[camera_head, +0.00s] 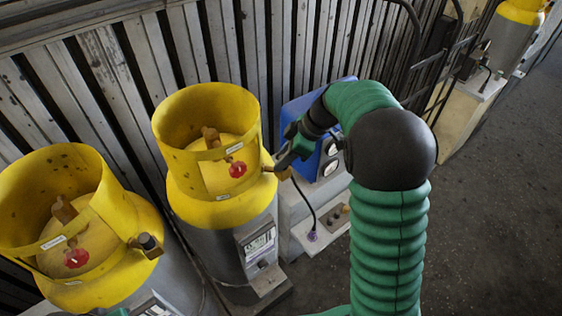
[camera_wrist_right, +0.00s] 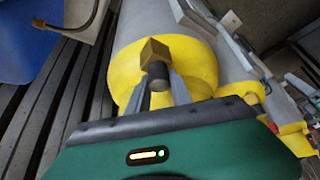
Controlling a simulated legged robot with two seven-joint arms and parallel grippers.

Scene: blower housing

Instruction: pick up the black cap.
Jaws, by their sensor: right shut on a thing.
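My right gripper (camera_head: 284,160) is at the side outlet of the middle yellow-topped gas cylinder (camera_head: 213,185). In the right wrist view its two fingers (camera_wrist_right: 159,88) are shut on the black cap (camera_wrist_right: 158,72), one finger on each side. The cap sits against a brass fitting (camera_wrist_right: 155,50), and I see no gap between them. In the head view the gripper hides the cap, and only the brass fitting (camera_head: 283,173) shows beside it.
Another gas cylinder (camera_head: 120,262) stands at the left, with a dark cap (camera_head: 147,241) on its outlet. A blue box (camera_head: 322,136) with a cable stands behind my right gripper. A slatted metal wall (camera_head: 110,75) runs behind. Open floor (camera_head: 480,240) lies at right.

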